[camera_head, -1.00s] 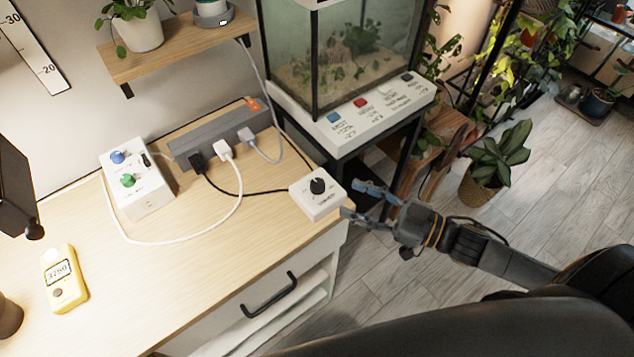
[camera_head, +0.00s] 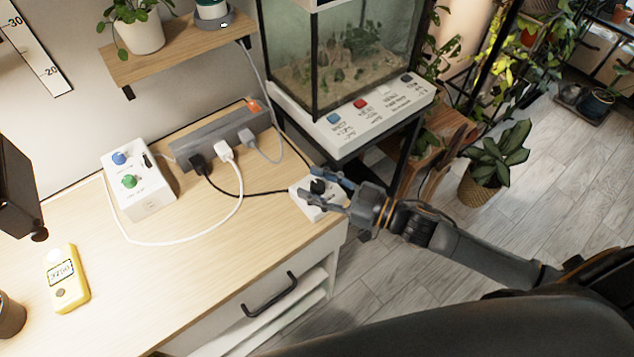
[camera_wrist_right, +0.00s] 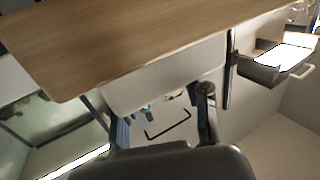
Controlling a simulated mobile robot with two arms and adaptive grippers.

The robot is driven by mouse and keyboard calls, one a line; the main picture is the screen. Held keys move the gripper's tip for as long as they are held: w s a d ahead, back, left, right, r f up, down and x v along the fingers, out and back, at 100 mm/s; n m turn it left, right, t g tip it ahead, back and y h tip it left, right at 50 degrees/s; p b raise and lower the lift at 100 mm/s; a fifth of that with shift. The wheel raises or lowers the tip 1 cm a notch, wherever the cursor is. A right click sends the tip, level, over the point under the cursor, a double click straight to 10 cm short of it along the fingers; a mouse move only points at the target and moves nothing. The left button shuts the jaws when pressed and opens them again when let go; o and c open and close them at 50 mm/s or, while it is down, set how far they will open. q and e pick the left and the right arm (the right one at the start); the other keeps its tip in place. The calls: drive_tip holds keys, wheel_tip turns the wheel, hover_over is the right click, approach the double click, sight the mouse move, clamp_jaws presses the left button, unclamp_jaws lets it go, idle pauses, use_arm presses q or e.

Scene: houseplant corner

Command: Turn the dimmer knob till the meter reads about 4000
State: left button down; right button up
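The dimmer is a white box (camera_head: 318,211) at the right corner of the wooden table, with a round black knob (camera_head: 318,186) on top. My right gripper (camera_head: 312,183) is open over the box, its two fingers apart on either side of the knob in the head view; I cannot tell whether they touch it. The right wrist view shows its spread fingers (camera_wrist_right: 164,118), with no clear view of the knob. The yellow meter (camera_head: 67,279) lies at the table's left; its small display seems to read 3750.
A white box with blue and green knobs (camera_head: 140,193) stands at the back left. A grey power strip (camera_head: 213,138) with plugs and cables lies behind the dimmer. A glass tank (camera_head: 345,65) stands beyond the corner. The table's front middle (camera_head: 185,265) is clear.

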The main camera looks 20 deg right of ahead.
clamp_jaws()
drive_tip(key=shift+r+m+t+h+p, duration=0.2)
drive_tip(key=shift+m+t+h+p, duration=0.35)
drive_tip(key=shift+p, duration=0.45)
drive_tip(key=shift+f+m+t+h, duration=0.15)
drive_tip(key=shift+m+t+h, duration=0.1)
drive_tip(key=shift+h, duration=0.2)
drive_tip(key=shift+f, duration=0.1)
drive_tip(key=shift+o, duration=1.7)
unclamp_jaws()
